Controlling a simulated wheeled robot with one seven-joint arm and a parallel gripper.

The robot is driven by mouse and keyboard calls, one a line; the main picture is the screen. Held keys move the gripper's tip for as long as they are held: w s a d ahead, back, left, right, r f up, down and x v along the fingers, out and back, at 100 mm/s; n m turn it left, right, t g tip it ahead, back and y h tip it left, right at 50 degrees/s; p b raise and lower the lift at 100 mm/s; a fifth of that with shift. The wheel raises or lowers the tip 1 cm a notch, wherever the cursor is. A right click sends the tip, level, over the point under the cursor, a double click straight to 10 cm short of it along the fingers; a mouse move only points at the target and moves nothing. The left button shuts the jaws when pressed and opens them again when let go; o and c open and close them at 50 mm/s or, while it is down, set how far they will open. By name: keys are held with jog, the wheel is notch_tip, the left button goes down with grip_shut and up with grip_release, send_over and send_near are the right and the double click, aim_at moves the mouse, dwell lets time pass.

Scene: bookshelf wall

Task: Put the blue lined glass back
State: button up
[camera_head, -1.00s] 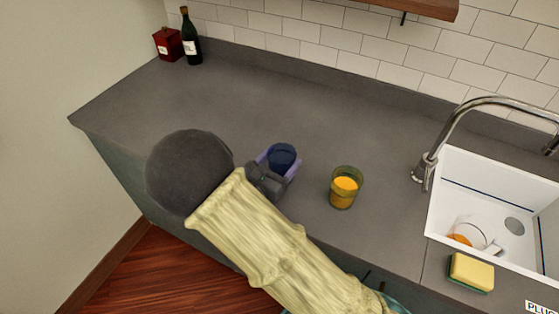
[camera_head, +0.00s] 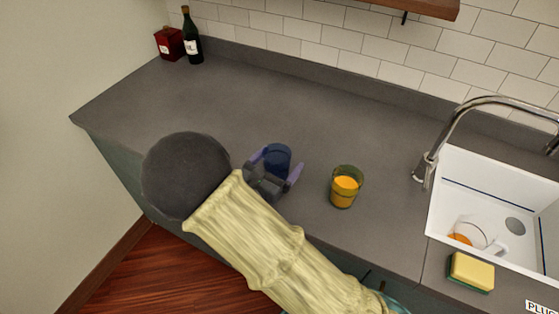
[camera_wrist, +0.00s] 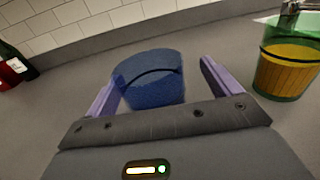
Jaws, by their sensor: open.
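The blue lined glass (camera_head: 277,155) stands upright on the grey counter, and it also shows in the wrist view (camera_wrist: 150,80) with a dark line around it. My gripper (camera_head: 274,164) is open, its two purple fingers spread apart. In the wrist view, my gripper (camera_wrist: 157,85) has one finger on each side of the glass, with a gap on both sides. The lower part of the glass is hidden behind the gripper body.
A green glass with orange contents (camera_head: 345,188) stands close to the right. A sink (camera_head: 490,200) with a mug (camera_head: 476,232) and a sponge (camera_head: 471,272) lie farther right. A bottle (camera_head: 192,40) and red box (camera_head: 169,44) stand at the back left. The counter behind is clear.

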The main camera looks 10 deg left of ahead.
jog(key=b+v, duration=0.1)
jog(key=v, duration=1)
jog(key=shift+s, duration=0.1)
dwell(1.3)
